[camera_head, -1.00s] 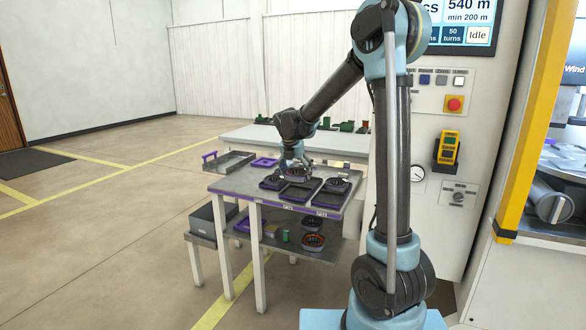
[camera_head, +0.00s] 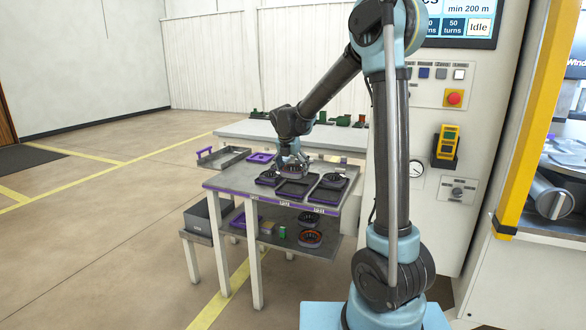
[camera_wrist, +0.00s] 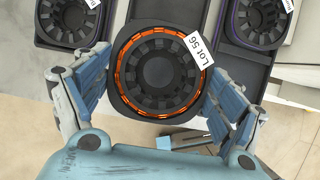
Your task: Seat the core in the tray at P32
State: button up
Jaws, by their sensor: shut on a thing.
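A dark ring-shaped core (camera_wrist: 160,71) with orange winding at its rim and a white "Lot 56" label fills the middle of the wrist view. My gripper (camera_wrist: 158,84) has its blue fingers closed on both sides of it. In the head view the held core (camera_head: 293,169) is toward the back of the middle tray (camera_head: 297,190), whose front part shows bare. It looks above the tray, but any contact underneath is hidden. A left tray (camera_head: 264,184) and a right tray (camera_head: 326,196) each carry a core. P32 is not clearly readable.
The grey table (camera_head: 230,182) has small labels on its front edge. A lower shelf (camera_head: 268,238) holds more cores and small items. A grey open tray (camera_head: 224,157) and a purple frame (camera_head: 260,158) lie at the back left. The winding machine stands at the right.

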jog(key=shift+f, duration=2.4)
jog(key=shift+s+f, duration=0.15)
jog(key=shift+f, duration=0.75)
jog(key=o, duration=1.6)
jog(key=shift+v, duration=2.5)
jog(key=v, duration=1.2)
jog(key=shift+d, duration=0.15)
